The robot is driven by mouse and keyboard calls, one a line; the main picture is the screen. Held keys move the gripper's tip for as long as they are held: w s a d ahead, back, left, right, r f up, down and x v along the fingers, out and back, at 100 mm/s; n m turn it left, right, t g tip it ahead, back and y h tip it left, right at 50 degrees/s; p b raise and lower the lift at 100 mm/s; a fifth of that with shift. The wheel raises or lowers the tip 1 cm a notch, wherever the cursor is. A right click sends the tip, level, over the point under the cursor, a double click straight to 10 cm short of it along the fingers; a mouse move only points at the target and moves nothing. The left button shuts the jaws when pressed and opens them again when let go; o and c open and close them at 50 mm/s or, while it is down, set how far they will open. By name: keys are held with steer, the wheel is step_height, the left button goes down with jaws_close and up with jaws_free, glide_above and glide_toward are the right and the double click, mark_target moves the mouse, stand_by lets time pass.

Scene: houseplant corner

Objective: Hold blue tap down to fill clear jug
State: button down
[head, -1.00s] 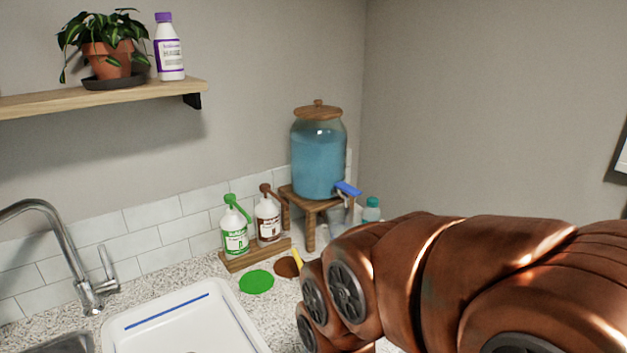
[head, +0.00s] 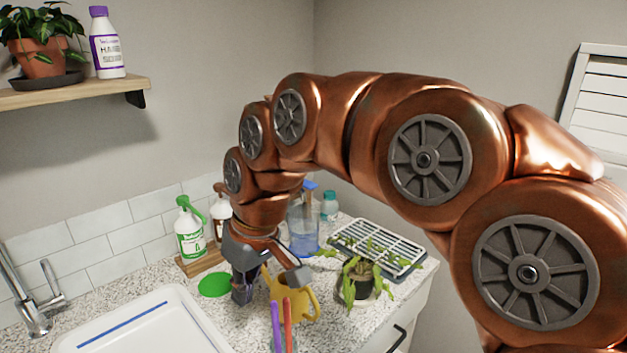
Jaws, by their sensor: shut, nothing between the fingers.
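The blue tap (head: 309,186) shows as a small patch just below my arm. The dispenser it belongs to is hidden behind my arm. The clear jug (head: 303,222) stands on the counter below the tap, with a bluish tint in its lower part. My gripper (head: 243,292) is shut and empty. It points down over the counter, in front and to the left of the jug, apart from jug and tap. Its fingertips are partly hard to make out.
A yellow watering can (head: 297,300) and purple and red sticks (head: 275,325) are close to my gripper. A drooping plant (head: 362,284) and a white rack (head: 372,240) lie right. Green-labelled (head: 190,238) and brown-topped (head: 221,212) bottles stand left. A white basin (head: 140,335) is front left.

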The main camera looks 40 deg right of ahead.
steer(key=w+d+r+t+y+b, duration=0.1)
steer(key=w+d+r+t, duration=0.1)
steer(key=w+d+r, duration=0.4)
steer(key=w+d+r+t, duration=0.25)
steer(key=w+d, duration=0.25)
steer(key=w, duration=0.3)
steer(key=w+d+r+t+h+b, duration=0.1)
steer(key=w+d+r, duration=0.1)
steer(key=d, duration=0.9)
steer(key=w+d+r+m+t, duration=0.1)
steer(key=w+d+r, duration=0.1)
steer(key=d, duration=0.9)
steer(key=shift+m+h+b, duration=0.3)
steer(key=shift+h+b, duration=0.05)
steer(key=shift+h, duration=0.05)
steer(key=shift+t, duration=0.25)
steer(key=p, duration=0.3)
glide_above(307, 183)
steer(key=s, duration=0.2)
steer(key=f, duration=0.7)
steer(key=shift+s+d+f, duration=0.15)
steer(key=shift+d+f, duration=0.05)
steer(key=shift+f, duration=0.15)
steer(key=shift+s+f, duration=0.1)
steer(key=shift+f, duration=1.6)
steer(key=shift+f, duration=0.1)
